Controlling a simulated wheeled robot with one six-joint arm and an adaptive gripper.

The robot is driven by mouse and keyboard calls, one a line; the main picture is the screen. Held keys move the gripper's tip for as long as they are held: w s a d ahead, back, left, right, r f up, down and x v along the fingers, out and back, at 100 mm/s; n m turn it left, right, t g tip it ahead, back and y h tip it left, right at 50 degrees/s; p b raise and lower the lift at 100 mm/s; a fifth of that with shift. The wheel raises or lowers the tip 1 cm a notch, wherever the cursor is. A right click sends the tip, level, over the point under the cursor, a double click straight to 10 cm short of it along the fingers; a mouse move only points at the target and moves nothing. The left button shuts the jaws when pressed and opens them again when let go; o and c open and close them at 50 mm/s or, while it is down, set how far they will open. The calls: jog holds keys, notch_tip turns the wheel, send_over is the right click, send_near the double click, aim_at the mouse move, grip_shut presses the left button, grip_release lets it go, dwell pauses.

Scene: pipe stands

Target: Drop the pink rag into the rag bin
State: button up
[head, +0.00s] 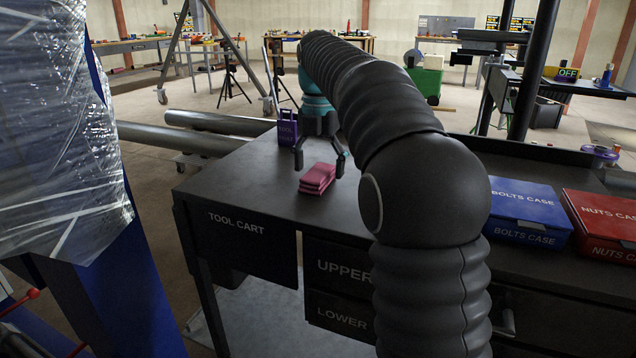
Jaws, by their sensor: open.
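The pink rag (317,180) is a folded stack lying on the dark top of the tool cart (235,180). My gripper (319,165) points down at it, fingers spread, one on each side of the rag's far part. The fingers look open and empty; I cannot tell whether they touch the rag. I cannot make out a bin labelled for rags in this view.
A small purple case (287,132) stands behind my gripper. A blue bolts case (527,212) and a red nuts case (606,222) sit at the right. Large pipes (185,138) lie beyond the cart. A plastic-wrapped item (55,130) fills the left edge.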

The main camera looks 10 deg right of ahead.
jog(key=shift+f, duration=0.65)
jog(key=c, duration=1.2)
jog(key=shift+c, duration=0.2)
jog(key=shift+r, duration=0.15)
